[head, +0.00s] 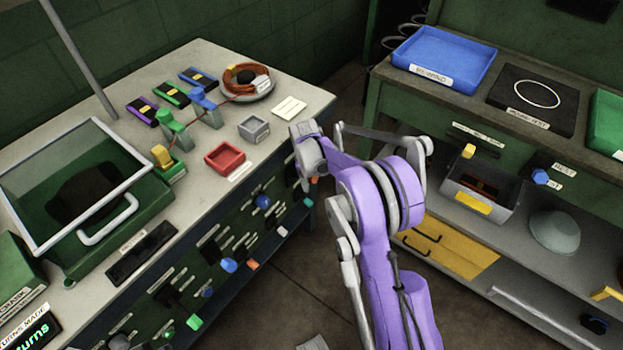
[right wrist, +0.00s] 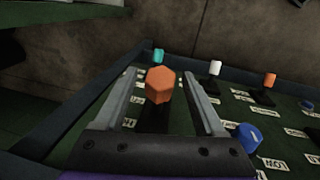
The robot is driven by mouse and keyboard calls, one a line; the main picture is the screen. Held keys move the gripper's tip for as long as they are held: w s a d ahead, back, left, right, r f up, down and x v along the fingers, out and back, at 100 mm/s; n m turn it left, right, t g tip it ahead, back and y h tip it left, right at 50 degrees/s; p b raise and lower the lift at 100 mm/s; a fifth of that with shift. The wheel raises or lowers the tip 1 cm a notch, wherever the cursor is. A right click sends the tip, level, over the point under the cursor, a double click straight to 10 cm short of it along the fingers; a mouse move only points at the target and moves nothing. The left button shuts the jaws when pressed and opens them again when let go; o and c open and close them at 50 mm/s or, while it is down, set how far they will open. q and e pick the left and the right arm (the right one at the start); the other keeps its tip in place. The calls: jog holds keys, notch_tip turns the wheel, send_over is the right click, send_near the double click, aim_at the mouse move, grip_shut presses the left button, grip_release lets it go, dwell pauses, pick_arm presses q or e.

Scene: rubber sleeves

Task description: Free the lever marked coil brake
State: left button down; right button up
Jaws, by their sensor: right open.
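My right gripper (head: 304,178) is at the upper right end of the bench's front panel in the head view. In the right wrist view its two fingers (right wrist: 159,78) are apart, one on each side of an orange six-sided knob (right wrist: 160,84) on a dark lever. There is a gap on both sides, and no contact shows. The lever's lower part and its label are hidden behind the gripper's body. My left gripper is not in view.
Neighbouring levers carry a teal knob (right wrist: 158,56), a white knob (right wrist: 215,68), another orange knob (right wrist: 269,80) and a blue knob (right wrist: 249,137). The panel has a raised dark rim. A red tray (head: 225,158) sits on the bench top.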

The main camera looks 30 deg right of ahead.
jog(key=shift+c, duration=0.2)
grip_shut()
dwell(1.3)
